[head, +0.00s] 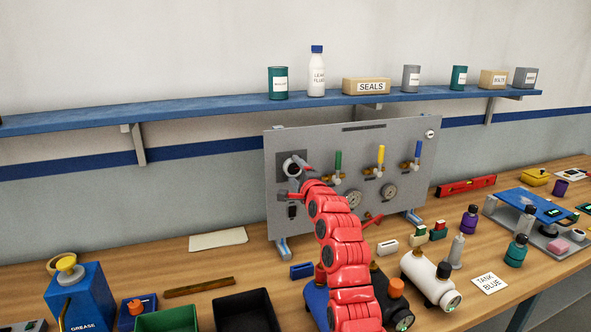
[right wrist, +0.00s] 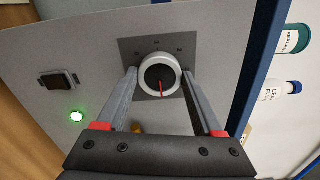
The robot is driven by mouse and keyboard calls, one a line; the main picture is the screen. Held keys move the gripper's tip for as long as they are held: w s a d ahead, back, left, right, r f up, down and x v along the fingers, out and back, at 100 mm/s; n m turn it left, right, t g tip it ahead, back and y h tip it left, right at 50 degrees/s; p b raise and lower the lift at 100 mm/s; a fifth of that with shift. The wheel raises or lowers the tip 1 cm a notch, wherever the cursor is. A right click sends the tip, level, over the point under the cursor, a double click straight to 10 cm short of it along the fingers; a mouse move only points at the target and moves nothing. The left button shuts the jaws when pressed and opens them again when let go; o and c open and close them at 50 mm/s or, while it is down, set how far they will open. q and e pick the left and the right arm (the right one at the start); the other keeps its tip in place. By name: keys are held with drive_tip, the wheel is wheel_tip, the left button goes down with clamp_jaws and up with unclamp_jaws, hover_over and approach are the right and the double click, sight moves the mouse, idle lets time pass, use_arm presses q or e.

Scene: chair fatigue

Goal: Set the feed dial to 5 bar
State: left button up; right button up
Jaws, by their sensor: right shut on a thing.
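The feed dial (head: 291,167) sits at the upper left of the grey upright panel (head: 330,140). In the right wrist view the dial (right wrist: 148,66) has a white rim, a dark face and a red pointer line. The line runs towards the bottom of that picture. No bar numbers can be read. My right gripper (head: 300,178) is at the dial, and in the right wrist view its two fingers (right wrist: 160,76) stand on either side of the rim, shut on it. My left gripper is not in view.
Green, yellow and blue valve handles (head: 381,155) and round gauges (head: 389,192) are right of the dial. A dark switch (right wrist: 58,81) and a lit green lamp (right wrist: 76,116) are beside it. A blue shelf (head: 220,106) runs above. A white tank (head: 428,280) stands in front.

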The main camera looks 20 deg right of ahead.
idle(0.4)
drive_tip(key=o, duration=1.4)
drive_tip(key=shift+s, duration=0.1)
drive_tip(key=s+b, duration=0.1)
drive_tip(key=s, duration=0.4)
drive_tip(key=s+b, duration=0.1)
drive_tip(key=s, duration=0.5)
drive_tip(key=s+b, duration=0.1)
drive_tip(key=s, duration=0.5)
drive_tip(key=shift+s+d+b, duration=0.1)
drive_tip(key=shift+d+b, duration=0.25)
drive_tip(key=shift+b, duration=0.05)
drive_tip(key=shift+f, duration=0.15)
